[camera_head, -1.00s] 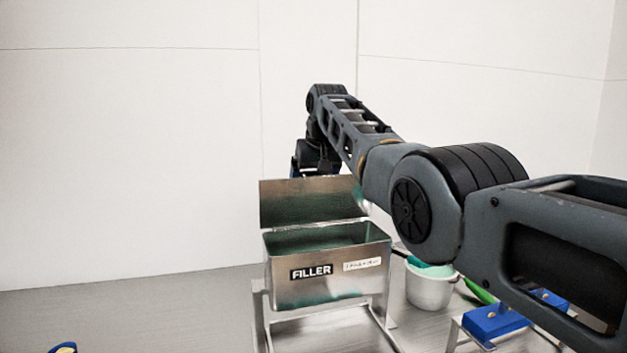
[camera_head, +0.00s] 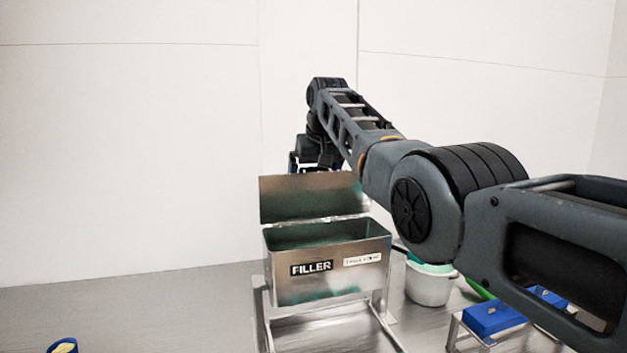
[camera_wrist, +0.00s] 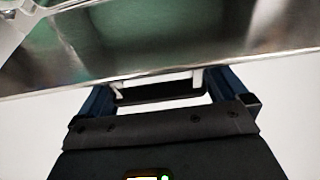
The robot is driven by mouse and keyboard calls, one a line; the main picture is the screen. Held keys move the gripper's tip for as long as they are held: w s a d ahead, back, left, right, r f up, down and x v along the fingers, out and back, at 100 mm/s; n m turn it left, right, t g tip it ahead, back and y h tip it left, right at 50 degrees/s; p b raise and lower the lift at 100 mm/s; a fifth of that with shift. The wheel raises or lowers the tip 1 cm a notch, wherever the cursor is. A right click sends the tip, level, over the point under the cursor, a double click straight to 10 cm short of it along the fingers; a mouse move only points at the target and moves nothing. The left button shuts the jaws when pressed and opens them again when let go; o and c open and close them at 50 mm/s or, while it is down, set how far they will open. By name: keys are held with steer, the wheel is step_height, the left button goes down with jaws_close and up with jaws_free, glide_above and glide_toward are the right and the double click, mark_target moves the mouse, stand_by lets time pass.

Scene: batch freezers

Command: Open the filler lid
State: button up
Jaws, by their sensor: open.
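The filler (camera_head: 328,284) is a metal box with a FILLER label, standing on a metal frame in the head view. Its lid (camera_head: 310,200) is raised and stands up at the back edge, leaving the box open. My gripper (camera_wrist: 160,88) is open behind the lid, its lower part hidden by the lid in the head view. In the wrist view its two blue fingers stand on either side of a dark handle bar (camera_wrist: 160,92) on pale posts at the lid's edge. Whether the fingers touch the lid I cannot tell.
A white bucket (camera_head: 428,286) with green inside stands right of the filler. A blue-topped metal stand (camera_head: 493,318) is at the lower right, under my arm. A blue container (camera_head: 63,346) is at the lower left.

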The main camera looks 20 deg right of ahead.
steer(key=b+v, duration=0.2)
steer(key=v, duration=0.5)
